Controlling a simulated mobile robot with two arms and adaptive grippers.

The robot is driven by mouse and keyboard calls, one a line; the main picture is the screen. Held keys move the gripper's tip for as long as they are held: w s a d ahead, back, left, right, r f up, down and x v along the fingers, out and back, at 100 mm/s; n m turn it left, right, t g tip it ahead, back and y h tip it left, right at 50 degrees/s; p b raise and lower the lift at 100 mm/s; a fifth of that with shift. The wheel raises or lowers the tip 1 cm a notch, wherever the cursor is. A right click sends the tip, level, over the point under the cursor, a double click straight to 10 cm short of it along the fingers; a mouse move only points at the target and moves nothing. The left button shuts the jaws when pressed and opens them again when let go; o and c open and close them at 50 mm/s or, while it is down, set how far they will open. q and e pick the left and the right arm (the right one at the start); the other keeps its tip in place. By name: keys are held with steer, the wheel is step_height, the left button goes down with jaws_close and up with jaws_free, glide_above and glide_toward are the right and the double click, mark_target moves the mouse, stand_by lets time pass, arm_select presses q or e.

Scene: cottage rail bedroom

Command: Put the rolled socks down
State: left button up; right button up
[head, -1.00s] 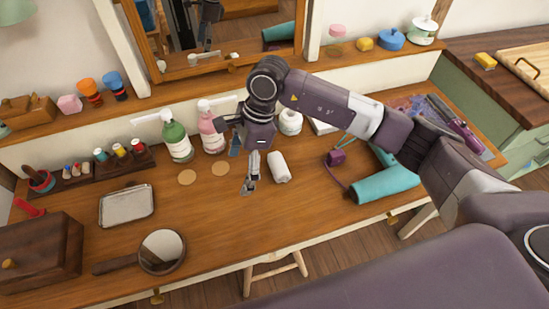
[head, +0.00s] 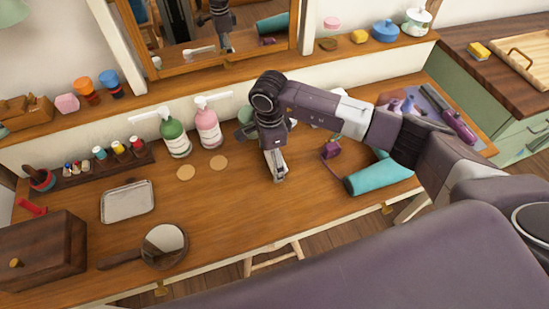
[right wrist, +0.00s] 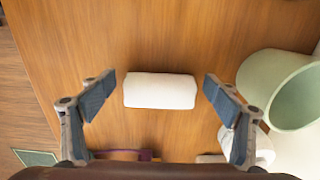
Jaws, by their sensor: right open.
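The rolled socks are a short white roll (right wrist: 160,90), seen in the right wrist view lying on the wooden table. My right gripper (right wrist: 159,92) is open above them, with one finger on each side and a visible gap between each finger and the roll. In the head view the right gripper (head: 275,167) is low over the table, right of the pink pump bottle (head: 209,127), and hides the socks. My left gripper does not show.
A pale green round container (right wrist: 285,90) stands close to the right finger in the wrist view. A teal hair dryer (head: 380,177) lies right of the gripper. A green pump bottle (head: 175,136) stands left.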

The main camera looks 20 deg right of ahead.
steer(key=c, duration=1.3)
